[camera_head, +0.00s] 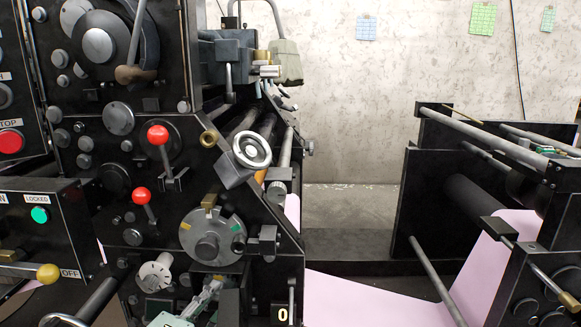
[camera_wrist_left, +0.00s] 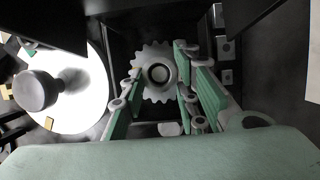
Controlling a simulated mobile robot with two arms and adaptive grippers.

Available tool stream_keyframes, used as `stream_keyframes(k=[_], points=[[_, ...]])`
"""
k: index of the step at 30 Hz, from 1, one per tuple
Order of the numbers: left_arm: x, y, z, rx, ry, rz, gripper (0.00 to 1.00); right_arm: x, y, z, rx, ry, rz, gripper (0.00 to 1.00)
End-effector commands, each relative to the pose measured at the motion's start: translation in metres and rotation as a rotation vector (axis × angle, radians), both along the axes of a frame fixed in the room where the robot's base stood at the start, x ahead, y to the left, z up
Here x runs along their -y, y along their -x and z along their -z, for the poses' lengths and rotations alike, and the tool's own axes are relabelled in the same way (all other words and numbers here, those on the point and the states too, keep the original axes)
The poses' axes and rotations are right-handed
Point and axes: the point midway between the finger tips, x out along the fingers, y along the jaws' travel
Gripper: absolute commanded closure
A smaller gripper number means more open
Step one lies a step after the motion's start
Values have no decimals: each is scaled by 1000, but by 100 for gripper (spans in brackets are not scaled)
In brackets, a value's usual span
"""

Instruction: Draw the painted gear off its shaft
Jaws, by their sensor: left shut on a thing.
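The gear (camera_wrist_left: 158,74) is a pale grey toothed wheel with a round hub at its middle, in the wrist view. It sits in a dark recess, and I cannot tell how far along its shaft it is. My left gripper (camera_head: 213,288) reaches up from the bottom of the head view, below the round grey disc. In the wrist view its green-padded fingers (camera_wrist_left: 158,90) are on both sides of the gear, shut on it. The gear is not clearly visible in the head view. My right gripper is not in view.
The grey disc with a knob (camera_head: 212,236) is just above the gripper. A holed pale dial (camera_head: 155,275) is to its left, and dark housing is close on its right. Red-knobbed levers (camera_head: 158,135) and a handwheel (camera_head: 251,149) stick out higher up. Pink web (camera_head: 370,310) runs to the right.

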Motion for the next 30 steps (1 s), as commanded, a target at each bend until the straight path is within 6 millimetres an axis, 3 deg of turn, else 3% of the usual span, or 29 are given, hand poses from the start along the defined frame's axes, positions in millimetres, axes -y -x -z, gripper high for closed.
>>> stream_keyframes(k=[1,30], points=[[2,-1,-10,24,3,3,100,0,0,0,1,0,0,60],[3,0,-9,21,3,4,100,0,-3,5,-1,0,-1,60]])
